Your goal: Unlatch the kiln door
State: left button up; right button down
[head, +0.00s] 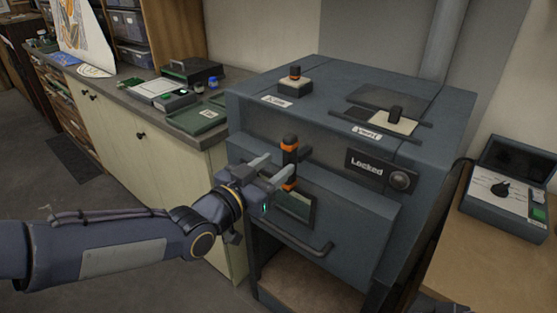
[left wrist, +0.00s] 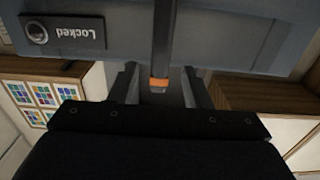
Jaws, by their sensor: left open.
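The kiln (head: 340,205) is a blue-grey box with a front door and a bar handle (head: 307,247). Its latch lever (head: 289,158) is upright and dark with orange bands, on the front face. A plate (head: 367,168) beside it reads "Locked"; it shows upside down in the left wrist view (left wrist: 65,32). My left gripper (head: 275,173) is open at the lever's lower part. In the left wrist view the lever (left wrist: 161,45) with an orange band stands between the spread fingers (left wrist: 160,88). Contact with the fingers cannot be told.
On the kiln top are a knob with an orange band (head: 294,76) and a sliding plate with a black knob (head: 395,116). A control box (head: 510,195) stands on the right table. A cluttered counter (head: 120,95) runs along the left. Floor is free at lower left.

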aim_at(285, 159)
pick_arm(q)
jog(key=p+x, duration=0.1)
jog(key=x, duration=0.4)
jog(key=shift+w+d, duration=0.15)
jog(key=shift+w, duration=0.1)
grip_shut()
